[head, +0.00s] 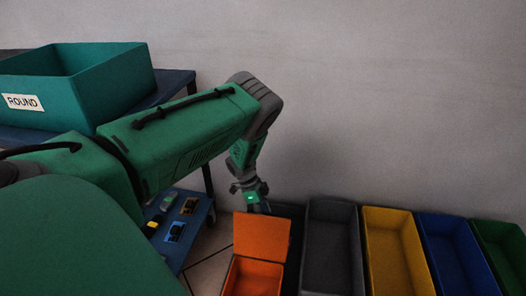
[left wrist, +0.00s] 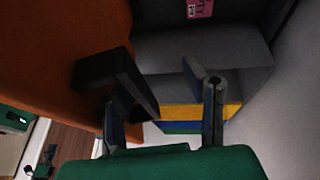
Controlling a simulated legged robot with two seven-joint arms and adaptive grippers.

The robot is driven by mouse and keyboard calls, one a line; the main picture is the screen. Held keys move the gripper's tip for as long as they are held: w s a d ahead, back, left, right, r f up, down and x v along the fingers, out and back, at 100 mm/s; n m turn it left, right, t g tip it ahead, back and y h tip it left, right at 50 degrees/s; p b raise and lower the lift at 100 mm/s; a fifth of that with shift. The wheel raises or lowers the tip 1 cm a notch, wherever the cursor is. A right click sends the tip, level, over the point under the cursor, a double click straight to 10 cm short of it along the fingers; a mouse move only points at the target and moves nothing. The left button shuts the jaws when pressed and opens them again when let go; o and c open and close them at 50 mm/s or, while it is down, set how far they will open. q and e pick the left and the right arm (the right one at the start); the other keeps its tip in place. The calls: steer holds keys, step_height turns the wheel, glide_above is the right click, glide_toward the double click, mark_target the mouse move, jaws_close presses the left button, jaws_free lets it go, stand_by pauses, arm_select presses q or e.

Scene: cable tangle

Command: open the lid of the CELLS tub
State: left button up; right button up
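An orange tub (head: 252,279) stands on the floor at the lower middle of the head view. Its orange lid (head: 262,236) stands raised, roughly upright. No CELLS label is readable in either view. My left gripper (head: 257,205) is just behind the lid's top edge, pointing down. In the left wrist view the fingers of my left gripper (left wrist: 158,85) are spread with nothing between them. An orange panel (left wrist: 60,50), apparently the lid, is close beside the left finger; I cannot tell whether they touch. My right gripper is not in view.
Dark grey (head: 331,250), yellow (head: 396,250), blue (head: 455,255) and green (head: 503,250) open tubs stand right of it along the wall. A teal ROUND bin (head: 110,88) stands on a dark table at left. A low blue shelf (head: 196,235) holds small parts.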

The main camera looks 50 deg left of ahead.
arm_select(q)
steer(key=w+v, duration=0.1)
steer(key=v, duration=1)
steer(key=shift+s+a+r, duration=0.2)
steer(key=shift+s+a, duration=0.2)
steer(key=shift+a, duration=0.15)
